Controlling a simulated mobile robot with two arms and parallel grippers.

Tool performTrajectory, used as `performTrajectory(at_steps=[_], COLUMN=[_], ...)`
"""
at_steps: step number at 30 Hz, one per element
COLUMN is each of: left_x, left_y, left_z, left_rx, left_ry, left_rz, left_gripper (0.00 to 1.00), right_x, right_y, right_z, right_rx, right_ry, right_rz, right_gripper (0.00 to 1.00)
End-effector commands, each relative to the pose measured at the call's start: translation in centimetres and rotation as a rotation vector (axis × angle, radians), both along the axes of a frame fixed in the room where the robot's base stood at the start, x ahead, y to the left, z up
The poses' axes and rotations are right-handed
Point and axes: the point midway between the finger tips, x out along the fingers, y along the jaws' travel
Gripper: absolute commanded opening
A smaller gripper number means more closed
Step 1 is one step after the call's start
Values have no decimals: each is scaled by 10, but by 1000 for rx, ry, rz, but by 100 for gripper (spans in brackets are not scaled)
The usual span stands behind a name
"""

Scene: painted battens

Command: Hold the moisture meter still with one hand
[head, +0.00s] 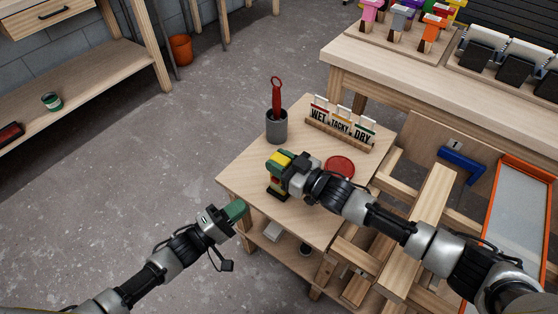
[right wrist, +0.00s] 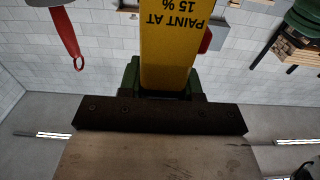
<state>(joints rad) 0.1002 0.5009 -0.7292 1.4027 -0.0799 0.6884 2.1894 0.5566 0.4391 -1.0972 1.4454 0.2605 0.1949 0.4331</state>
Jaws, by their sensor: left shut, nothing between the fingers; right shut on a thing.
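The moisture meter (head: 283,158) appears as a yellow body above a dark, red-marked lower part at the table's left side. In the right wrist view, its yellow face (right wrist: 173,45) reads "PAINT AT 15 %" upside down, with green parts on both sides. My right gripper (head: 281,164) is shut on the meter; the arm hides part of it. Whether its foot touches the table is hard to tell. My left gripper (head: 238,210), with a green tip, is shut and empty beside the table's left edge, apart from the meter.
On the small table (head: 245,178) stand a grey cup (head: 277,127) with a red-handled tool (head: 276,95), a WET/TACKY/DRY card rack (head: 340,125) and a red disc (head: 340,165). Wooden battens (head: 430,230) lie right.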

Motion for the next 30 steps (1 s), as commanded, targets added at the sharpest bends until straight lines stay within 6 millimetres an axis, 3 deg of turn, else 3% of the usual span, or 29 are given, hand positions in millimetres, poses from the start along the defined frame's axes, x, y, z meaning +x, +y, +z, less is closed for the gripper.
performTrajectory(at_steps=[25,30], left_x=[0,-3], left_y=[0,-6], left_z=[0,10], left_rx=[-3,-112], left_ry=[1,48], left_rz=[1,15], left_gripper=[0,0], right_x=[0,0], right_y=[0,0], right_z=[0,0], right_rx=[-1,-1], right_ry=[1,1], right_rz=[0,0], right_gripper=[5,5])
